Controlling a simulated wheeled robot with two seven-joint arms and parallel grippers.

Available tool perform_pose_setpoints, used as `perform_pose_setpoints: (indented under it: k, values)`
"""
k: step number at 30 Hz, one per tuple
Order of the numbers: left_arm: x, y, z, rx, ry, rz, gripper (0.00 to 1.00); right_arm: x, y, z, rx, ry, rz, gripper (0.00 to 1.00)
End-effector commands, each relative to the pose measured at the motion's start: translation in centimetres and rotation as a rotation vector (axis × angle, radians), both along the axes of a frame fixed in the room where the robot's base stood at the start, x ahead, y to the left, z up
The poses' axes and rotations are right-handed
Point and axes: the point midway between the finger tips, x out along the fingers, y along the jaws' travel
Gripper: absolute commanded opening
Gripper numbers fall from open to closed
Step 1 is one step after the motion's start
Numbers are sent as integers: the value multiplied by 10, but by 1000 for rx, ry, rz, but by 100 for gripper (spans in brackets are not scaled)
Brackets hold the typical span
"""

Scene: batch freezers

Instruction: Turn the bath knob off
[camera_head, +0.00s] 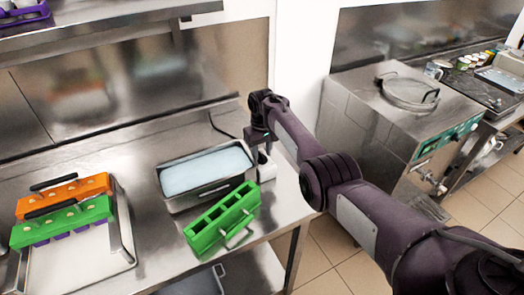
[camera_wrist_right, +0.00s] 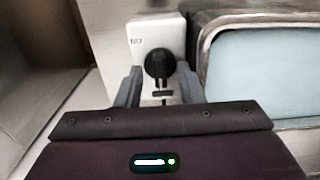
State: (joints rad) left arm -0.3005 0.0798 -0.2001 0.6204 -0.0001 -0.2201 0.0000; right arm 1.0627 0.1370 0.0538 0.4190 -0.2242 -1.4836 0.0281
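The bath (camera_head: 168,205) is a steel tub of pale blue liquid on the steel counter in the head view; its rim shows at the right of the wrist view (camera_wrist_right: 203,75). A white control box (camera_wrist_right: 148,30) stands beside it and shows partly under my gripper in the head view (camera_head: 266,172). A round black knob (camera_wrist_right: 158,64) is on the box. My right gripper (camera_wrist_right: 159,72) is open, with its fingertips on either side of the knob and small gaps visible. I cannot tell how deep the knob sits between them. My left gripper is not in view.
A green mold rack (camera_head: 222,220) stands just in front of the bath. A tray (camera_head: 85,262) with orange and green molds is at the left. A steel machine (camera_head: 385,125) stands across a gap at the right. A shelf (camera_head: 110,22) hangs above the counter.

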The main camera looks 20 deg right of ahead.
Motion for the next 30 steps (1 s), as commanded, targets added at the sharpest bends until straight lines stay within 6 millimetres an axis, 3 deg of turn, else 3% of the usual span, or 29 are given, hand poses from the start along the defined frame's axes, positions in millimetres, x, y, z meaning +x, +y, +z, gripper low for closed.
perform_pose_setpoints:
  k: [14, 20, 30]
  values:
    - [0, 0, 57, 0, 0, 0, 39, 0, 0, 59, 0, -1, 0, 35]
    - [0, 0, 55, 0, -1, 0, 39, 1, 0, 76, 0, -2, 0, 35]
    - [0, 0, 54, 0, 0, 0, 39, 1, 0, 77, 0, -1, 0, 35]
